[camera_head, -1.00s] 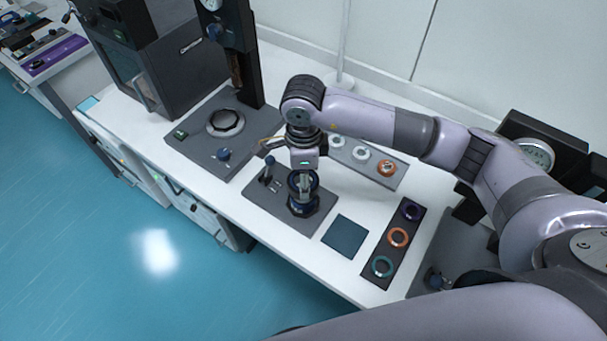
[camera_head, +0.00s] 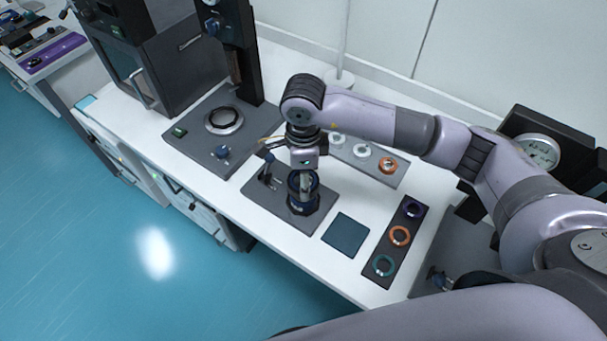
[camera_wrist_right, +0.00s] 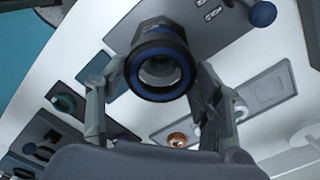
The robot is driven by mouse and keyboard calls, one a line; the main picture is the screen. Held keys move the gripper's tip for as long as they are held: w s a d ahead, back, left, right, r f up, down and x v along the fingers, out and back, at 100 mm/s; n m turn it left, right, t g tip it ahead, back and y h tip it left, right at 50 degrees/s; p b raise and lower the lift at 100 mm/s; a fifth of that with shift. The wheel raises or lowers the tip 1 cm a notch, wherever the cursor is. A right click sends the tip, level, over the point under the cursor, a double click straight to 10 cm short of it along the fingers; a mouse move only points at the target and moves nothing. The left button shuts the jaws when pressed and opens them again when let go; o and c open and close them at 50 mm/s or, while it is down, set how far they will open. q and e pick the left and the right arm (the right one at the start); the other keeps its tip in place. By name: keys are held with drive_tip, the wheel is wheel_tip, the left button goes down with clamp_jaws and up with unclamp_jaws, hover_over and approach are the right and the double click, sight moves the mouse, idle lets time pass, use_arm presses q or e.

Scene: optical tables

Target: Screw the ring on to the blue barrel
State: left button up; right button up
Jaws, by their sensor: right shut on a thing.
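The blue barrel (camera_head: 302,206) stands upright on a dark grey fixture plate. A dark ring with a blue inner band (camera_wrist_right: 160,62) sits at its top end, and the right wrist view looks into its round opening. My right gripper (camera_head: 303,184) points down over the barrel from above. Its two fingers (camera_wrist_right: 157,90) are on opposite sides of the ring, shut on it. The ring appears in line with the barrel; I cannot tell how far it is seated. My left gripper is not in view.
A blue-knobbed lever (camera_head: 268,160) stands on the fixture plate (camera_head: 262,200) beside the barrel. A tray (camera_head: 375,275) of purple, orange and teal rings lies to the right, past a blue-grey mat (camera_head: 345,234). Another tray (camera_head: 400,178) lies behind. A press (camera_head: 190,140) stands at left.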

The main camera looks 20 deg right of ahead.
drive_tip(key=shift+f+b, duration=0.1)
drive_tip(key=shift+b, duration=0.3)
idle(0.7)
drive_tip(key=shift+f+b, duration=0.85)
drive_tip(key=shift+b, duration=0.1)
drive_tip(key=shift+f+b, duration=0.1)
drive_tip(key=shift+b, duration=0.65)
idle(1.5)
drive_tip(key=shift+f+b, duration=0.4)
drive_tip(key=shift+b, duration=0.5)
idle(0.7)
drive_tip(key=m, duration=0.3)
drive_tip(key=shift+m, duration=0.4)
drive_tip(key=m, duration=1.3)
drive_tip(key=shift+p, duration=0.35)
